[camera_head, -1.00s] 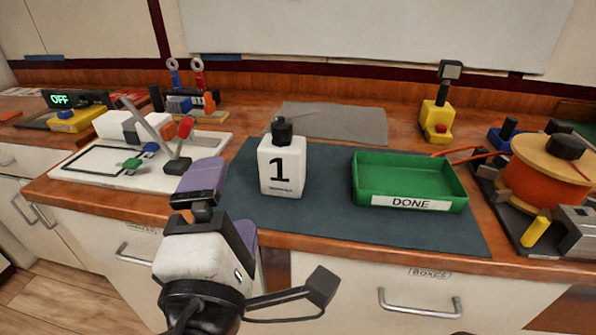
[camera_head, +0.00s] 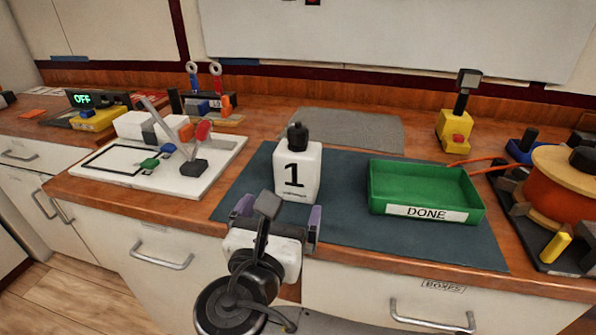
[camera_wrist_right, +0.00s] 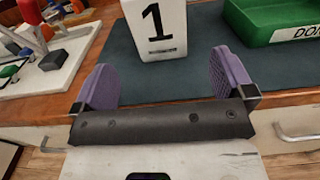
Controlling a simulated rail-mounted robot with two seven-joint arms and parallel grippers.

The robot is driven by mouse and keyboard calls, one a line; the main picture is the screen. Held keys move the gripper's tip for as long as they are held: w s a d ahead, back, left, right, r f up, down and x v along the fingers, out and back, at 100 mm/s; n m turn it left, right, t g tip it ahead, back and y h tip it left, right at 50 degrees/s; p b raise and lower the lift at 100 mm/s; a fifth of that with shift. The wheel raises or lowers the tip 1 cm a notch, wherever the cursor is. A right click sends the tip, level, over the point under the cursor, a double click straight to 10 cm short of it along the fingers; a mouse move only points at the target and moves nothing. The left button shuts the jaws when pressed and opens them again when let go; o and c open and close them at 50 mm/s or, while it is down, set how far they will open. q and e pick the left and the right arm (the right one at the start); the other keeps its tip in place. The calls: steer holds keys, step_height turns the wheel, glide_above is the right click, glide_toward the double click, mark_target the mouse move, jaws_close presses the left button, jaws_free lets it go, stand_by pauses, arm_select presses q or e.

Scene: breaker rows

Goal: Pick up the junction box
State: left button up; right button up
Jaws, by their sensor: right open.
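The junction box (camera_head: 298,172) is a white box marked with a black 1, with a black knob on top. It stands upright on the dark mat (camera_head: 345,205). My right gripper (camera_head: 277,222) is open and empty in front of the box, its purple fingers spread and apart from it. In the right wrist view the box (camera_wrist_right: 157,28) shows beyond and between the two fingers of the gripper (camera_wrist_right: 168,80); its top is cut off there. My left gripper is not in view.
A green tray labelled DONE (camera_head: 425,192) stands right of the box. A white board with coloured parts (camera_head: 115,178) lies to the left. A yellow device (camera_head: 455,130) and an orange spool (camera_head: 560,190) are at the right. The counter edge runs below the gripper.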

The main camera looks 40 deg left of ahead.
mark_target(294, 175)
steer(key=x, duration=0.6)
steer(key=shift+w+a+b, duration=0.15)
steer(key=shift+b, duration=0.15)
steer(key=shift+r+b+x, duration=0.2)
steer(key=shift+b+x, duration=0.35)
steer(key=shift+x, duration=2.05)
steer(key=shift+a, duration=0.1)
steer(key=c, duration=1.1)
